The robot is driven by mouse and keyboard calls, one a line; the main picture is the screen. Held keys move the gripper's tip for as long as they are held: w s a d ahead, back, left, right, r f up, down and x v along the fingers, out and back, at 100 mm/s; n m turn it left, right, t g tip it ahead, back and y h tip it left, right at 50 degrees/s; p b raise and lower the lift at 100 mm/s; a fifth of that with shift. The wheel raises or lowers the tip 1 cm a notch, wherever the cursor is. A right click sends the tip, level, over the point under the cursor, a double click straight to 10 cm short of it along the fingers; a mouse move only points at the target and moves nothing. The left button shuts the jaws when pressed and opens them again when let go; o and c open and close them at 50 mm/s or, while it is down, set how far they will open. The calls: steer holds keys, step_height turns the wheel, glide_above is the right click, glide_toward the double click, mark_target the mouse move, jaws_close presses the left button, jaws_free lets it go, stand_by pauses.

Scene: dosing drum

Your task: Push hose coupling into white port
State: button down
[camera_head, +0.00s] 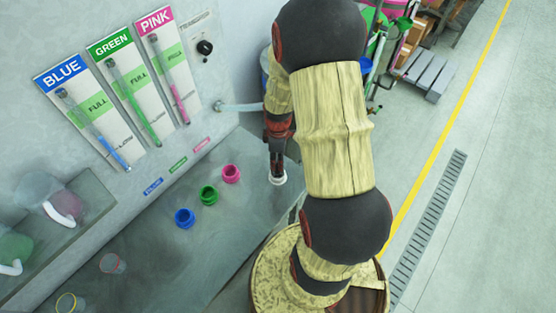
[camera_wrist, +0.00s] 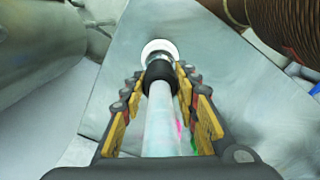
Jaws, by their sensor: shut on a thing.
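My gripper (camera_head: 278,150) points down over the right part of the grey bench top. In the wrist view its yellow-padded fingers (camera_wrist: 158,76) are shut around the pale hose, close behind the black collar of the hose coupling (camera_wrist: 160,70). The coupling's metal tip lines up with the white port (camera_wrist: 160,46), whose ring shows around and beyond the tip. In the head view the white port (camera_head: 278,181) sits right below the gripper. The tip is at or very near the port; I cannot tell how far in it is. The coupling is mostly hidden by my gripper in the head view.
Blue (camera_head: 185,218), green (camera_head: 209,195) and pink (camera_head: 231,174) ports stand left of the white port. A hose (camera_head: 242,107) leaves a wall fitting toward my arm. Level gauges (camera_head: 93,115) hang on the wall. Glass vessels (camera_head: 62,205) stand at the left.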

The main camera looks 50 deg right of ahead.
steer(key=shift+f, duration=0.1)
steer(key=shift+f+b, duration=0.75)
steer(key=shift+f, duration=0.2)
steer(key=c, duration=1.3)
jaws_free()
steer(key=shift+o, duration=0.2)
steer(key=shift+r+p, duration=2.6)
steer(key=shift+r, duration=0.95)
